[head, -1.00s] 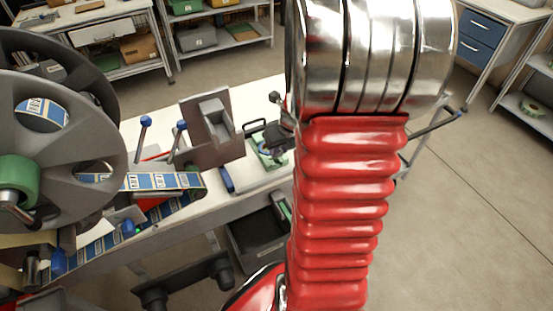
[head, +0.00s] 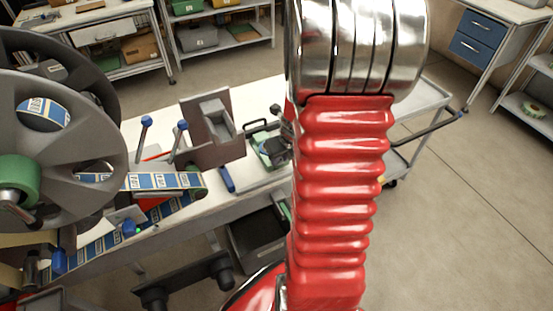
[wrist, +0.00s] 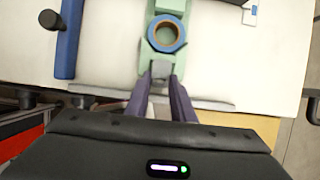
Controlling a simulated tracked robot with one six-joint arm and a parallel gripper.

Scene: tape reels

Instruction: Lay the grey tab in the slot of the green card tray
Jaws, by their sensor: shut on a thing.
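In the wrist view my gripper (wrist: 161,78) has its two dark fingers close around a small grey piece, the grey tab (wrist: 161,69). The tab is at the near end of a green holder (wrist: 149,58), which appears to be the green card tray. A blue-rimmed ring with a brown inside (wrist: 181,42) sits on the green part. Whether the tab touches the green part, and where the slot is, I cannot tell. In the head view the green holder (head: 257,139) is partly hidden behind my dark gripper and red arm.
A blue bar (wrist: 69,40) with a black knob lies left of the green holder. A brown upright plate (head: 205,135) with a grey bracket stands left on the white table (head: 150,125). A large grey reel (head: 60,130) with blue label tape fills the far left.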

